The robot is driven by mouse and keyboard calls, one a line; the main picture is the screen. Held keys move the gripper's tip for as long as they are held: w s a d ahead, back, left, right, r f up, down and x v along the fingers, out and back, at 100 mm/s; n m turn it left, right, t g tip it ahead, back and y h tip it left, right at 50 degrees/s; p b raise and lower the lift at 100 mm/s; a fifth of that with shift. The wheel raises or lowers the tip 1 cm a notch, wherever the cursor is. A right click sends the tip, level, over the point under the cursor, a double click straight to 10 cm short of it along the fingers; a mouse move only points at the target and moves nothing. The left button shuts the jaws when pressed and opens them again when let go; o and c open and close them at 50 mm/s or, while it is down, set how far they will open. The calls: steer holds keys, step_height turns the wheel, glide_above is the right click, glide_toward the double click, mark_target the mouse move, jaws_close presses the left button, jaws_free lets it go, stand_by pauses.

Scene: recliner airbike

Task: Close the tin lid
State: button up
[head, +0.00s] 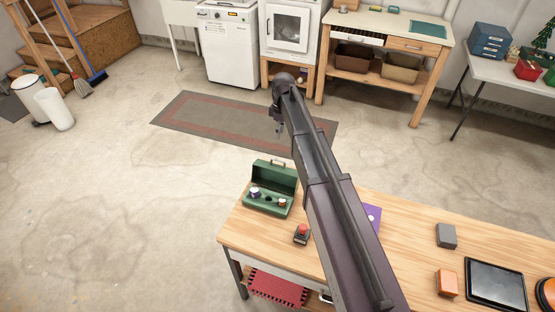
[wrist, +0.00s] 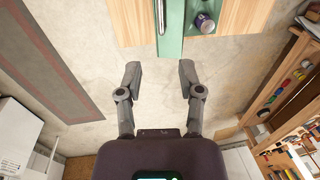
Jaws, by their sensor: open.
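The green tin (head: 262,207) stands near the far left corner of the wooden workbench in the head view. Its lid (head: 275,175) is open, standing up at the back with a handle on top. Several small items, such as spools or jars, are in the tin. In the wrist view part of the tin (wrist: 202,47) shows at the top, with a purple-and-white item inside. My gripper (wrist: 159,72) is open and empty, its two fingers apart and short of the tin over the floor. In the head view the gripper is small, beyond the workbench and above the rug.
On the workbench (head: 400,215) are a small red-topped item (head: 302,233), a grey block (head: 446,236), an orange block (head: 447,283) and a black tablet (head: 497,284). My arm hides part of the bench and a purple item (head: 373,216). Floor left of the bench is clear.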

steer(key=shift+s+a+f+b, duration=0.1)
steer(key=shift+s+f+b, duration=0.15)
steer(key=shift+f+b, duration=1.65)
steer(key=shift+s+a+f+b, duration=0.1)
steer(key=shift+s+f+b, duration=0.2)
steer(key=shift+f+b, duration=1.6)
steer(key=shift+s+a+f+b, duration=0.1)
steer(key=shift+s+f+b, duration=0.15)
steer(key=shift+f+b, duration=1.65)
steer(key=shift+f, duration=0.2)
jaws_close()
